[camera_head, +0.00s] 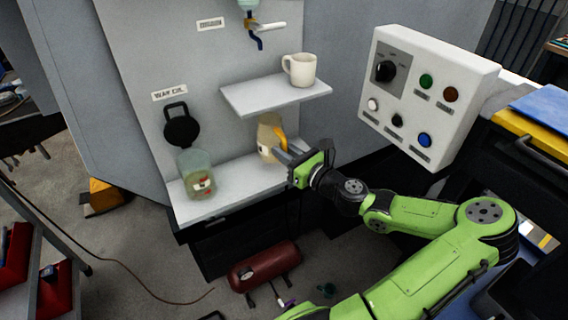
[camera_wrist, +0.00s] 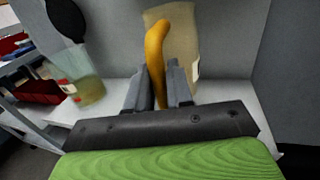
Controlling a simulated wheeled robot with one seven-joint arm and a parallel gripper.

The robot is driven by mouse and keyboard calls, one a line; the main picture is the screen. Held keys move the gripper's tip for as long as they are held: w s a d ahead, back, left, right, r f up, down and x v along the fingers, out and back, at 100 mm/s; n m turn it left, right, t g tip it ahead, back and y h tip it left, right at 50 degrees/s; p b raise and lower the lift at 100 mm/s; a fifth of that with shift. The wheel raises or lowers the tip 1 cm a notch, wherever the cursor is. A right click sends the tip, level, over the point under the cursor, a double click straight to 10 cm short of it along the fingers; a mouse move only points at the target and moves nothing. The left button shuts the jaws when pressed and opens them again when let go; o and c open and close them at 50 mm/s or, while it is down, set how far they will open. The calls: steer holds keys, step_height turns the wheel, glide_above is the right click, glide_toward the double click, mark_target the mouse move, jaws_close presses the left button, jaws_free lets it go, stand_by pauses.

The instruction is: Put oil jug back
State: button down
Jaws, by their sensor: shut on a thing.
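The oil jug (camera_head: 268,137) is a beige jug with a yellow handle, on or just above the right part of the lower white shelf (camera_head: 232,181). In the wrist view the jug (camera_wrist: 182,42) stands straight ahead, roughly upright. My gripper (camera_head: 286,155) reaches it from the right and is shut on its yellow handle (camera_wrist: 156,50). The two grey fingers (camera_wrist: 163,88) sit on either side of the handle. I cannot tell whether the jug's base touches the shelf.
A clear container with greenish liquid (camera_head: 196,172) stands at the left of the lower shelf, below a black round lid (camera_head: 181,131) and a "WAY OIL" label (camera_head: 169,93). A cream mug (camera_head: 299,70) is on the upper shelf (camera_head: 262,97). A control box (camera_head: 425,95) is at right.

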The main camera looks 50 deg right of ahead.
step_height(320, 180, down, 3)
steer(key=shift+w+f+b, duration=0.1)
steer(key=shift+f+b, duration=0.1)
steer(key=shift+b, duration=0.8)
steer(key=shift+r, duration=0.15)
steer(key=c, duration=1)
jaws_free()
